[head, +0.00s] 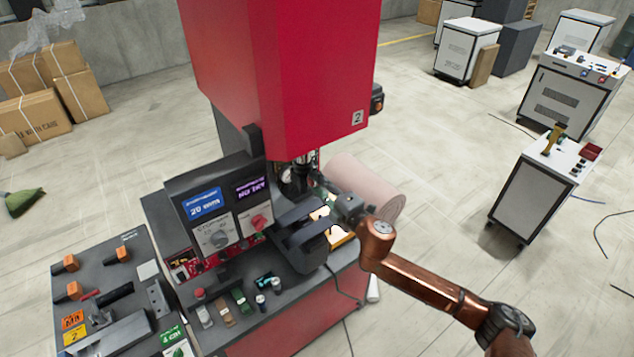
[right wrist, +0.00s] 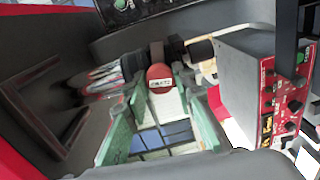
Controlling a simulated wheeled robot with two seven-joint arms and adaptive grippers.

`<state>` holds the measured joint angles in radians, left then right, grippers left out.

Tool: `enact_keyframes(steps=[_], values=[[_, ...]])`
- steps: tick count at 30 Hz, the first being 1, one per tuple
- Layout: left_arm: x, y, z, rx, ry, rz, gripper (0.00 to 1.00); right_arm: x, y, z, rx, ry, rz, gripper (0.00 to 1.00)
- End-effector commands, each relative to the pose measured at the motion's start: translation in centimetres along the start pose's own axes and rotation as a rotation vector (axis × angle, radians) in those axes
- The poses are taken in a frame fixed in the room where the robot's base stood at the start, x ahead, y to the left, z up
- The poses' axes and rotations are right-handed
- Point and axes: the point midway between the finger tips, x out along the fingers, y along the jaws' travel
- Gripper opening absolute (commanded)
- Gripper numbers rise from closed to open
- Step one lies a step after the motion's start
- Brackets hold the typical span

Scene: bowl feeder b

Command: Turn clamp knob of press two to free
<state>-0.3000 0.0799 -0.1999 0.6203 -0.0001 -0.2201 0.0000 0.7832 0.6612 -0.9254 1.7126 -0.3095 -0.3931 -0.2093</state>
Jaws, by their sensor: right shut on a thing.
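Press two (head: 318,70) is a tall red machine with a "2" label, standing in the middle of the head view. My right arm comes in from the right. My right gripper (head: 322,188) is at the press, close beside its dark spindle area (head: 295,175). In the right wrist view, its green fingers reach to a red round knob (right wrist: 160,77) with a small white label, which I take as the clamp knob. The gripper is shut on it. The knob's turned position cannot be read. In the head view the knob is hidden by the gripper. My left gripper is not in view.
A control panel (head: 216,212) with a "20 mm" display stands left of the spindle. A side table (head: 120,290) with orange-handled parts is at lower left. A large pale roll (head: 365,185) lies behind the gripper. Open floor lies to the right, with a white cabinet (head: 530,195).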

Motion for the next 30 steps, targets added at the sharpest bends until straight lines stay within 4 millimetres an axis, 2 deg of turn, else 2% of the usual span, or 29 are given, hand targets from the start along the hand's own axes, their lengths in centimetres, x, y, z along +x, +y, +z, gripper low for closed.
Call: enact_keyframes(steps=[12, 29, 30], values=[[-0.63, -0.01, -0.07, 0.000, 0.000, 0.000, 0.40, 0.01, 0.02, -0.04, -0.189, -0.006, -0.001, 0.00], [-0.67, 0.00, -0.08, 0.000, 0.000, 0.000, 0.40, 0.00, -0.05, -0.06, -0.217, -0.006, -0.001, 0.00], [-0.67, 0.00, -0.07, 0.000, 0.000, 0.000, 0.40, 0.00, -0.05, -0.06, -0.216, -0.006, -0.001, 0.26]])
